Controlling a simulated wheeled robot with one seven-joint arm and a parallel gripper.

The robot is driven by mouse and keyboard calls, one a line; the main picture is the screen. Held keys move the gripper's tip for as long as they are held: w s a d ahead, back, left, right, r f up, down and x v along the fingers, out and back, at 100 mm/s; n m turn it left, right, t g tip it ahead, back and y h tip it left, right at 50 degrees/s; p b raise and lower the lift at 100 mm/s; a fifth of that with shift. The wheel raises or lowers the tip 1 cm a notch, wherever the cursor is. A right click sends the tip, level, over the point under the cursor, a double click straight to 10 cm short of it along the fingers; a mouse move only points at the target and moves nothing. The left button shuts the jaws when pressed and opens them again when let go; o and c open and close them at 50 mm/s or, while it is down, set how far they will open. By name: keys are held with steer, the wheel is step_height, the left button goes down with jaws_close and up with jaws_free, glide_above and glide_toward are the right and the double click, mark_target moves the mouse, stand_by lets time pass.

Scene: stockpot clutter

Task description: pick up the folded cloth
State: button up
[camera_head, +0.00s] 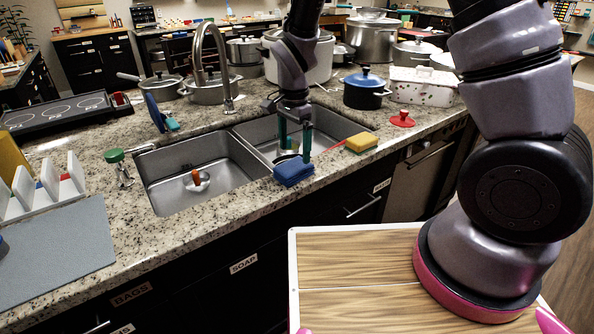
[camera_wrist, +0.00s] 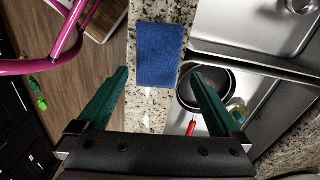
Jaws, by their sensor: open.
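The folded cloth (camera_head: 293,170) is a flat blue rectangle lying on the granite counter strip at the front edge of the sink. In the wrist view the cloth (camera_wrist: 161,50) lies ahead of and between the fingertips, its long side running away from me. My gripper (camera_head: 295,148), with green fingers, points down above the cloth. It also shows in the wrist view (camera_wrist: 158,76), its jaws spread wide with nothing between them. The exact height gap to the cloth is hard to tell.
The double sink (camera_head: 203,180) lies behind the cloth; its right basin holds a dark pan (camera_wrist: 207,86) with a red handle. A yellow sponge (camera_head: 361,142) lies to the right on the counter. A tall faucet (camera_head: 225,72) and several pots stand behind. The counter's front edge is close.

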mark_target(294, 165)
steer(key=f, duration=0.6)
steer(key=shift+s+a, duration=0.15)
steer(key=shift+s, duration=0.15)
steer(key=shift+r, duration=0.1)
steer(key=c, duration=1.2)
steer(key=shift+r, duration=5)
